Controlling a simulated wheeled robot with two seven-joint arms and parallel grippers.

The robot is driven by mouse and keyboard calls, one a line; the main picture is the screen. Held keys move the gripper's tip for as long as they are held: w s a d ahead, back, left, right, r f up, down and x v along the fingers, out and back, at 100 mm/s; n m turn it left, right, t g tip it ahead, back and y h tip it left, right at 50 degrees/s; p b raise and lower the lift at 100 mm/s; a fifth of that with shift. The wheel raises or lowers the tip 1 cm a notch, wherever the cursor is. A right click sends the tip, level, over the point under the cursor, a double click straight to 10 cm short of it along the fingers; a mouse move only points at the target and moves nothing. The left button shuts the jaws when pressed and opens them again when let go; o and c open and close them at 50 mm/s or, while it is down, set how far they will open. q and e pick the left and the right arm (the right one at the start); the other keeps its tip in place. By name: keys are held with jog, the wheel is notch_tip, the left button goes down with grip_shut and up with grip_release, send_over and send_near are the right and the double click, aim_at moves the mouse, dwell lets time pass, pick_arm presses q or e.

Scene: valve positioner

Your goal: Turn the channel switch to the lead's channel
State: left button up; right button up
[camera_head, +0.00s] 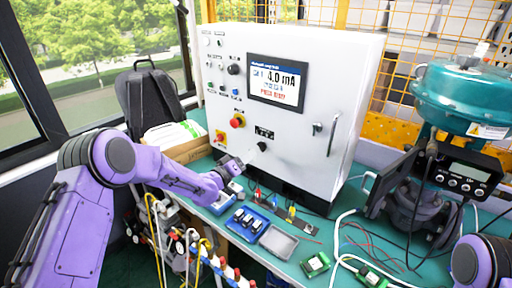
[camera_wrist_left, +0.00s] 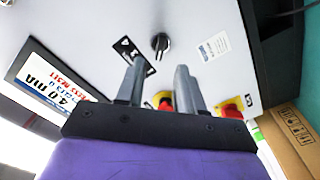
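The channel switch (camera_head: 262,146) is a small black knob low on the front of the white control cabinet, beside a black label plate (camera_head: 264,133). In the left wrist view the knob (camera_wrist_left: 160,42) lies just beyond my fingertips, roughly between them in the picture, and not held. My left gripper (camera_head: 242,167) is in front of the panel, left of and below the knob; its fingers (camera_wrist_left: 160,68) are apart and empty. The cabinet screen (camera_head: 277,82) reads 4.0 mA. Red and other coloured leads (camera_head: 259,193) lie near the cabinet's foot; their channel is not readable. My right gripper is out of view.
A blue tray (camera_head: 234,228) and a grey tray (camera_head: 278,243) sit on the green bench. A teal valve actuator (camera_head: 460,98) stands at right, with loose cables around it.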

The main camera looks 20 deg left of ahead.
aim_at(260, 149)
pick_arm(q)
jog(key=p+x, duration=0.1)
jog(key=x, duration=0.4)
jog(key=shift+w+d+f, duration=0.1)
jog(key=shift+w+d, duration=0.05)
jog(key=shift+d, duration=0.15)
jog(key=shift+w, duration=0.35)
jog(key=shift+c, duration=0.3)
grip_shut()
